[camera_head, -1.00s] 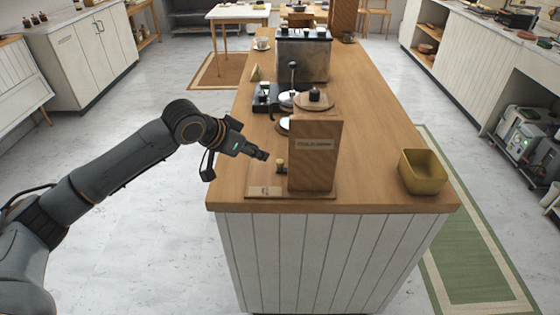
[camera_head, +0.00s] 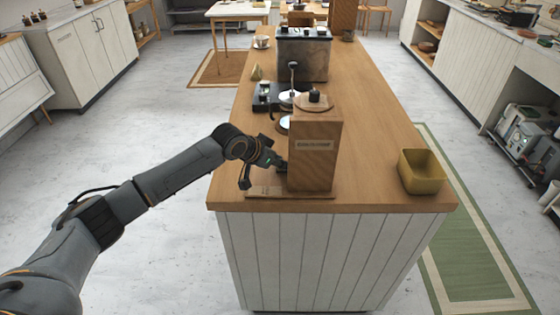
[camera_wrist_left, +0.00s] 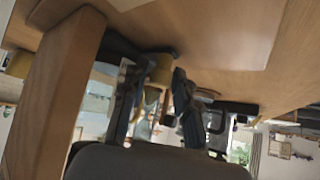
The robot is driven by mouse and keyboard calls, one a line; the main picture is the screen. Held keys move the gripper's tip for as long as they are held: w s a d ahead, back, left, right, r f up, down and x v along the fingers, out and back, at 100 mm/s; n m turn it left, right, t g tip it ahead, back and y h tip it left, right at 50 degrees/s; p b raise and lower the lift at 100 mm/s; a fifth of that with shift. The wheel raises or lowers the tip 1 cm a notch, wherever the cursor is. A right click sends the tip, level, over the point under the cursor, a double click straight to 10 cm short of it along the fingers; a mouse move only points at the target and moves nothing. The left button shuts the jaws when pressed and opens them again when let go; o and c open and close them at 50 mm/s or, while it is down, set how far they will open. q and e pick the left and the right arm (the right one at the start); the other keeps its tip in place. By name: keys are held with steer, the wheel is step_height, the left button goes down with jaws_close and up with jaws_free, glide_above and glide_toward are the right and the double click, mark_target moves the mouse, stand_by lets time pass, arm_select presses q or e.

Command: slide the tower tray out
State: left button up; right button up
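The tower (camera_head: 316,155) is an upright wooden box with a label plate on the near end of the counter, and a round wooden lid with a dark knob on top. It stands on a thin wooden base board (camera_head: 262,191). My left gripper (camera_head: 281,166) is low at the tower's left side. In the left wrist view a small brass-coloured knob (camera_wrist_left: 162,68) shows between the fingertips of the left gripper (camera_wrist_left: 160,78). The fingers stand apart on either side of it; contact is not clear. The tray itself is not visible. My right gripper is not in view.
A yellow-brown open bin (camera_head: 422,172) stands on the counter (camera_head: 372,150) to the right of the tower. Behind the tower are a black scale-like device (camera_head: 265,97) and a metal machine (camera_head: 303,57). The counter between tower and bin is clear.

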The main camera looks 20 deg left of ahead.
arm_select(q)
jaws_close()
steer(key=shift+a, duration=0.2)
steer(key=s+a, duration=0.1)
steer(key=a, duration=0.2)
steer(key=s+a+p, duration=0.1)
steer(key=a, duration=0.3)
steer(key=s+a+p, duration=0.1)
steer(key=a, duration=0.2)
steer(key=shift+a, duration=0.25)
jaws_free()
steer(key=shift+s+a, duration=0.1)
steer(key=shift+a, duration=0.05)
